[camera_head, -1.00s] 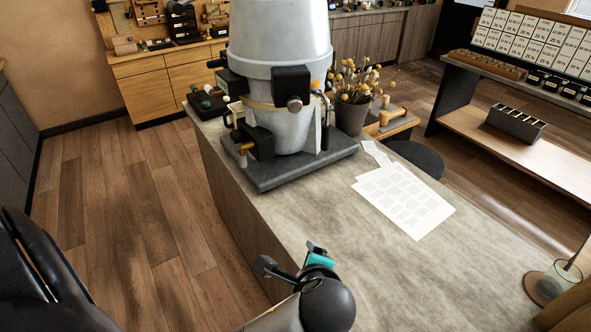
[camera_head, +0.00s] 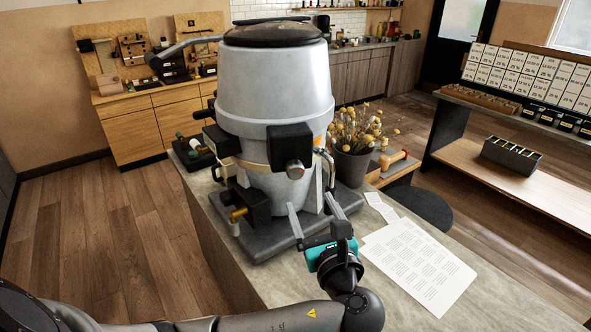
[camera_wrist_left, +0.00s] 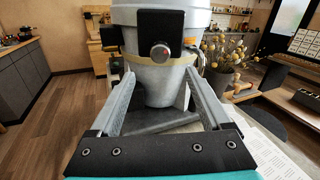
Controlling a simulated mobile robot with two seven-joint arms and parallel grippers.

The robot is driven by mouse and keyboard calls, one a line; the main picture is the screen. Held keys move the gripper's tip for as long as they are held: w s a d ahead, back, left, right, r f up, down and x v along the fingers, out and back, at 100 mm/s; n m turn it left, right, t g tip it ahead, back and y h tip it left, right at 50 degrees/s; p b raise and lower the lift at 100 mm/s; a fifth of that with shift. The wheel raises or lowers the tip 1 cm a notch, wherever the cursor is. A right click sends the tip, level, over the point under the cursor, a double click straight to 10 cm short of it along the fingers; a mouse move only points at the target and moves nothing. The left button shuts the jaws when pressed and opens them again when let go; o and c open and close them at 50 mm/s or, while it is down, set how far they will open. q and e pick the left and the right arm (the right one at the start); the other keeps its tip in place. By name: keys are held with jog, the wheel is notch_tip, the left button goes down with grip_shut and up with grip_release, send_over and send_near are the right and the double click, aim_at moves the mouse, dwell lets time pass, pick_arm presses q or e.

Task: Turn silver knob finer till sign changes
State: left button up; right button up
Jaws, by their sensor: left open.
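The silver knob (camera_head: 295,169) is a round metal knob on the front of a black box (camera_head: 290,146) on the large grey machine (camera_head: 275,90). In the left wrist view the knob (camera_wrist_left: 160,52) faces the camera near the top middle. My left gripper (camera_head: 312,203) is open and empty, its two pale fingers pointing at the machine just below the knob. In the wrist view the fingers (camera_wrist_left: 159,74) stand apart to either side and the knob shows above the gap between them. They do not appear to touch the knob. I cannot make out a sign on the machine.
The machine stands on a dark base plate (camera_head: 270,243) on a stone-topped counter (camera_head: 385,300). A pot of dried yellow flowers (camera_head: 350,165) stands close on its right. Printed sheets (camera_head: 420,265) lie to the right. A brass-coloured fitting (camera_head: 238,214) juts out at lower left.

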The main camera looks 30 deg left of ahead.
aim_at(296, 173)
pick_arm(q)
jog(key=x, duration=1.1)
jog(key=shift+a+p, duration=0.1)
jog(key=shift+p, duration=0.3)
jog(key=shift+w+a+f, duration=0.1)
jog(key=shift+w+a, duration=0.25)
pick_arm(e)
jog(key=shift+w+a+r, duration=0.35)
jog(key=shift+w+r, duration=0.1)
jog(key=shift+r, duration=0.05)
